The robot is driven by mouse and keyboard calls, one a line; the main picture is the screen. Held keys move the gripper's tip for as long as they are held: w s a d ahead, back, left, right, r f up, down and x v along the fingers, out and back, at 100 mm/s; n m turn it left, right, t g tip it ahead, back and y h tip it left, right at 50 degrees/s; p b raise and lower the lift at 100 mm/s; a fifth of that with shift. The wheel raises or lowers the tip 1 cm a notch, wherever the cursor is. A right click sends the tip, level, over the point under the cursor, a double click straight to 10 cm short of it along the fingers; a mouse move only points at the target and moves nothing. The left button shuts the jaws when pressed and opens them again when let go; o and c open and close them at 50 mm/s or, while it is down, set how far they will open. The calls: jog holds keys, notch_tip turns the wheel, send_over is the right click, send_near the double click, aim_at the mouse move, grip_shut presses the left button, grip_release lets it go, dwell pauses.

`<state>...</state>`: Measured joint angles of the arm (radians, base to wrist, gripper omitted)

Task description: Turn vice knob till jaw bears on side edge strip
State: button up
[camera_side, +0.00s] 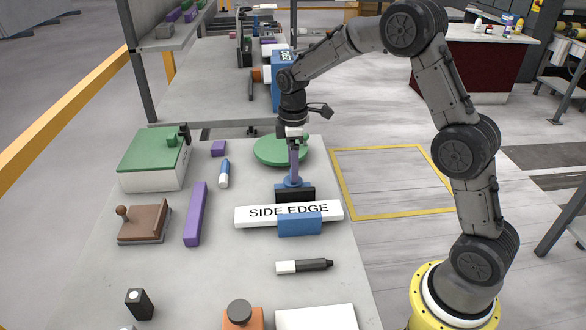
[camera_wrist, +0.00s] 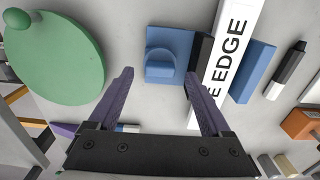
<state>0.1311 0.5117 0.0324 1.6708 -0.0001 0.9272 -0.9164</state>
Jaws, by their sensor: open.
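The white strip (camera_side: 243,214) lettered SIDE EDGE lies across the slab, with a blue block (camera_side: 300,226) of the vice on its near side. The black jaw (camera_side: 308,193) is on its far side; in the wrist view the jaw (camera_wrist: 203,52) lies close along the strip (camera_wrist: 232,45), and I cannot tell whether they touch. The blue knob (camera_wrist: 160,66), with a raised grip, sits beside the jaw. My gripper (camera_side: 293,176) points down over the knob. Its purple fingers (camera_wrist: 158,75) are open, with the knob showing between and beyond the tips.
A green disc (camera_side: 281,151) stands just behind my gripper. A purple bar (camera_side: 195,213), a blue-and-white cylinder (camera_side: 224,174), a brown stamp-like block (camera_side: 145,221) and a green-topped box (camera_side: 153,158) lie left. A black-and-white marker (camera_side: 304,266) lies in front of the vice.

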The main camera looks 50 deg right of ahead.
jog(key=shift+f, duration=1.05)
grip_shut()
